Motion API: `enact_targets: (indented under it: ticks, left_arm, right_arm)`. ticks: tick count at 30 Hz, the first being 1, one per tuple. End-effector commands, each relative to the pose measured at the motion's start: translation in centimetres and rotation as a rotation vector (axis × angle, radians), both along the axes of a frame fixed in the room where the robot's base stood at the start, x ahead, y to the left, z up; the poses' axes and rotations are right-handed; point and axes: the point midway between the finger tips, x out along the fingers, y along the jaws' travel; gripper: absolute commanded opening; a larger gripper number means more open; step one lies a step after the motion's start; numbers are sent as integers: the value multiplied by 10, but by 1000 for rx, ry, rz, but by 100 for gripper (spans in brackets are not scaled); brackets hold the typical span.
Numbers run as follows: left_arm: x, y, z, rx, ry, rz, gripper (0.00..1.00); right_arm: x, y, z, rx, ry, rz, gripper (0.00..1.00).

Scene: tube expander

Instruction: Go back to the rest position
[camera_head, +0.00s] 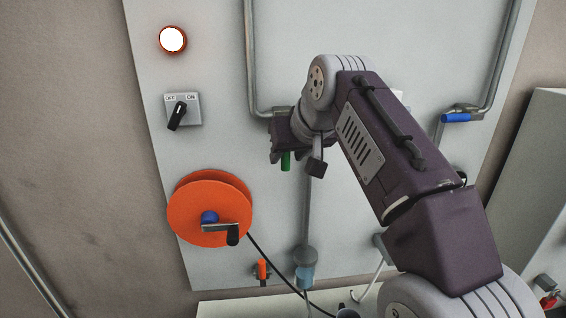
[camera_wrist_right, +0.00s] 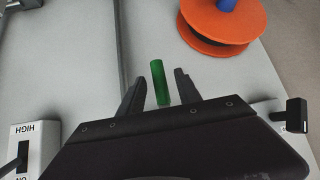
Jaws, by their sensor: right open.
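My right gripper (camera_head: 287,156) is in front of the wall panel, its arm coming in from the lower right. In the right wrist view its two dark fingers (camera_wrist_right: 160,75) are spread apart. A green handle (camera_wrist_right: 160,84) shows between them with a gap on either side; whether they touch it cannot be told, but no grip shows. In the head view the green handle (camera_head: 286,161) sticks out below the gripper, its upper part hidden. My left gripper is not in view.
The panel (camera_head: 220,140) carries a lit round lamp (camera_head: 172,39), an OFF/ON switch (camera_head: 180,110) and an orange reel (camera_head: 195,188) with a crank. A pipe with a blue handle (camera_head: 456,118) is at right. An orange handle (camera_head: 262,268) and black cable (camera_head: 268,260) are below.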

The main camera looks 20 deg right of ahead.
Motion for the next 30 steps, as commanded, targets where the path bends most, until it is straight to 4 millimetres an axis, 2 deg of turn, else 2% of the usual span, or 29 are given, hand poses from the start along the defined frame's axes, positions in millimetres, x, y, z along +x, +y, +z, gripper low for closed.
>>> enact_targets:
  ticks: [3, 6, 21, 23, 26, 29, 30]
  left_arm:
    - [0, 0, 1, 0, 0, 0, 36]
    - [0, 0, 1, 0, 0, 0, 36]
    - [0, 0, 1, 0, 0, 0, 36]
    - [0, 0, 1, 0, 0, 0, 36]
    - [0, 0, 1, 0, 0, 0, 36]
    - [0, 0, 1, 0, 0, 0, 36]
    - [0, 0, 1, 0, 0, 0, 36]
  right_arm:
    - [-13, 0, 15, 0, -3, 0, 41]
    - [-19, 0, 20, 0, -1, 0, 41]
    - [-19, 1, 17, 0, 7, 0, 41]
    - [-14, 1, 2, 1, 29, 1, 41]
    - [-1, 2, -50, 3, 101, 3, 41]
    - [3, 5, -131, 4, 202, 8, 41]
    - [-1, 6, -164, 3, 243, 10, 41]
